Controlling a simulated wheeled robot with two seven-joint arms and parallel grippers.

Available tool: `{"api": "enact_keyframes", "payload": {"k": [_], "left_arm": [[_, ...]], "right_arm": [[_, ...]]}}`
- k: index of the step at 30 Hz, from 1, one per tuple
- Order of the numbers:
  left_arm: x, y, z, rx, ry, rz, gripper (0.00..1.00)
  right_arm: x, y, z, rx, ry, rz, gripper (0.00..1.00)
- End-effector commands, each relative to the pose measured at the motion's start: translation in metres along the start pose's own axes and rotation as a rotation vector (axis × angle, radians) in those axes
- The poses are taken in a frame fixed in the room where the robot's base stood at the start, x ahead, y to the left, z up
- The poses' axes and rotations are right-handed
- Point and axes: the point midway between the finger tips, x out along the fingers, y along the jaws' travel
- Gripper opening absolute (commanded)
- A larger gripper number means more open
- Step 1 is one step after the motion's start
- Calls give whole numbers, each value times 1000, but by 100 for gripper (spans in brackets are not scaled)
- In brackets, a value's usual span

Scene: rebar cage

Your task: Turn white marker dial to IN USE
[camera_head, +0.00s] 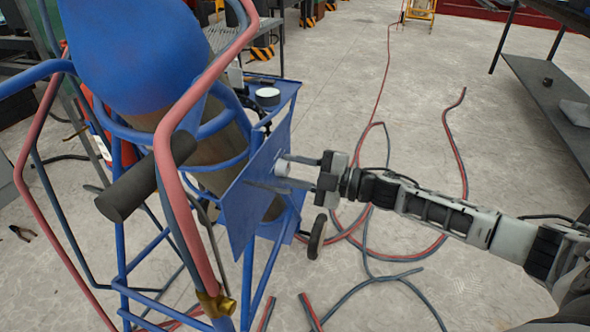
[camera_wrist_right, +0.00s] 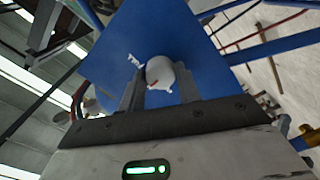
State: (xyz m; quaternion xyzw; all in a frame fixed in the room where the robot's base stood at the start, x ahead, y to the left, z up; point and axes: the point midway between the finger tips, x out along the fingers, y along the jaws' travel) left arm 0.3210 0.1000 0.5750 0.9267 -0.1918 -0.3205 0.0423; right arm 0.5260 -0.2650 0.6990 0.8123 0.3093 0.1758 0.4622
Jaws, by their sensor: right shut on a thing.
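The white marker dial (camera_head: 282,169) sits on a blue panel (camera_head: 238,212) fixed to the side of the blue cart frame. My right gripper (camera_head: 281,171) reaches in from the right, with its fingers around the dial. In the right wrist view the round white dial (camera_wrist_right: 160,72) sits between the two fingers of my right gripper (camera_wrist_right: 160,88), which are shut on it. A small red mark shows on the dial. White lettering, partly hidden, is beside it on the panel (camera_wrist_right: 170,25); I cannot read IN USE. My left gripper is not in view.
A blue gas cylinder (camera_head: 135,50) stands in the cart, with red and grey hoses (camera_head: 190,215) in front. More hoses (camera_head: 375,255) lie on the floor. A dark shelf (camera_head: 550,95) stands at the far right. Open concrete floor lies beyond my right arm.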

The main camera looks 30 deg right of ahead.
Motion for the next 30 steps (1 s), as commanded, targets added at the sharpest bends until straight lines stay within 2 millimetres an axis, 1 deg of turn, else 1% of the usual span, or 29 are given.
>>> {"api": "enact_keyframes", "payload": {"k": [14,15,17,26,30], "left_arm": [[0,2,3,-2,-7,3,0],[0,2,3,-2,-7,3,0],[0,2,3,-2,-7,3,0],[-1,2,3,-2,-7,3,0],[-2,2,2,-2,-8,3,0]], "right_arm": [[0,-1,-1,-12,4,-1,10],[0,-1,-1,-12,4,-1,39],[0,-1,-1,-12,4,-1,55],[-1,0,0,-12,1,-1,55],[-12,-1,0,-10,0,-3,55]]}}
